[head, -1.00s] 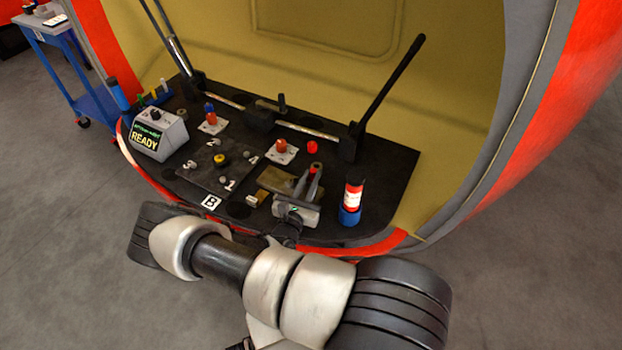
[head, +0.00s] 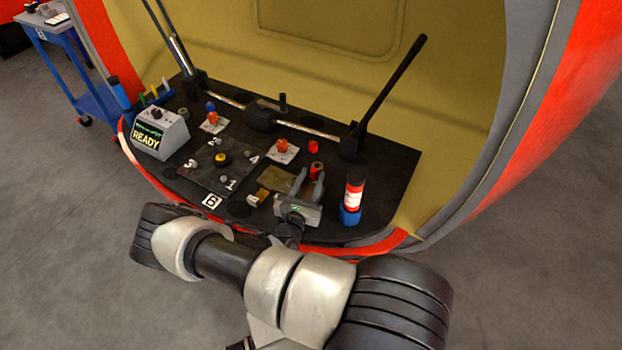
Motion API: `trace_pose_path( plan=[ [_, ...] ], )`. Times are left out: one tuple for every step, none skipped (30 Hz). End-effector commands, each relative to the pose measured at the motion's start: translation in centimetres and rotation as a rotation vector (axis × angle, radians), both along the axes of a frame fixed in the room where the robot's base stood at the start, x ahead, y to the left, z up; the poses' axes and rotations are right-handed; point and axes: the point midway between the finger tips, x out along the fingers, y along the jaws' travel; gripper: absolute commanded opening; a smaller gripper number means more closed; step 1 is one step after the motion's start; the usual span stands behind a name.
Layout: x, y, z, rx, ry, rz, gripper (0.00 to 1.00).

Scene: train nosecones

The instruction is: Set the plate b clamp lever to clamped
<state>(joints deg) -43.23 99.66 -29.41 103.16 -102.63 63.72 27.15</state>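Plate B (head: 205,180) is a dark plate with numbered spots and a yellow-topped knob (head: 221,158) at its middle. A card marked B (head: 212,202) lies at its front edge. No part is labelled as its clamp lever, so I cannot tell for certain which it is or how it is set. A red-topped fitting on a pale base (head: 283,149) stands right of the plate. My gripper (head: 305,186) is right of the plate, its two fingers apart, with nothing visibly held between them. A reddish-brown cylinder (head: 317,170) stands just beyond the right finger.
A tall black lever (head: 392,92) rises from a bar at the back right. A red-and-white bottle (head: 354,194) in a blue holder stands right of my gripper. A READY box (head: 158,134) is at the left.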

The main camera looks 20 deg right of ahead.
Motion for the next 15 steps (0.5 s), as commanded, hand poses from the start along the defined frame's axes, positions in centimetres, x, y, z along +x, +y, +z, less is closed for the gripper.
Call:
trace_pose_path(
  plan=[
    [-0.1, 0.1, 0.0, 0.0, 0.0, 0.0, 0.36],
    [-0.2, 0.2, 0.0, 0.001, 0.001, 0.0, 0.36],
    [-0.4, 0.4, 0.0, 0.001, 0.001, 0.0, 0.36],
    [-0.6, 0.6, 0.0, 0.001, 0.001, 0.0, 0.36],
    [-0.9, 0.8, 0.0, 0.001, 0.001, 0.0, 0.36],
    [-1.3, 1.3, 0.0, 0.001, 0.001, 0.001, 0.36],
    [-1.7, 1.6, 0.0, 0.001, 0.001, 0.002, 0.36],
    [-2.2, 2.1, 0.0, 0.001, 0.002, 0.003, 0.36],
    [-2.9, 2.6, 0.0, 0.0, 0.001, 0.002, 0.36],
    [-3.4, 3.2, 0.0, 0.002, 0.002, 0.003, 0.36],
    [-3.9, 3.7, 0.0, 0.001, 0.001, 0.003, 0.36],
    [-4.7, 4.3, 0.0, 0.001, 0.002, 0.003, 0.36],
    [-5.2, 4.9, 0.0, 0.001, 0.001, 0.004, 0.36],
    [-5.8, 5.3, 0.0, 0.001, 0.001, 0.003, 0.36],
    [-6.6, 6.0, 0.0, 0.001, 0.002, 0.004, 0.36]
  ],
)
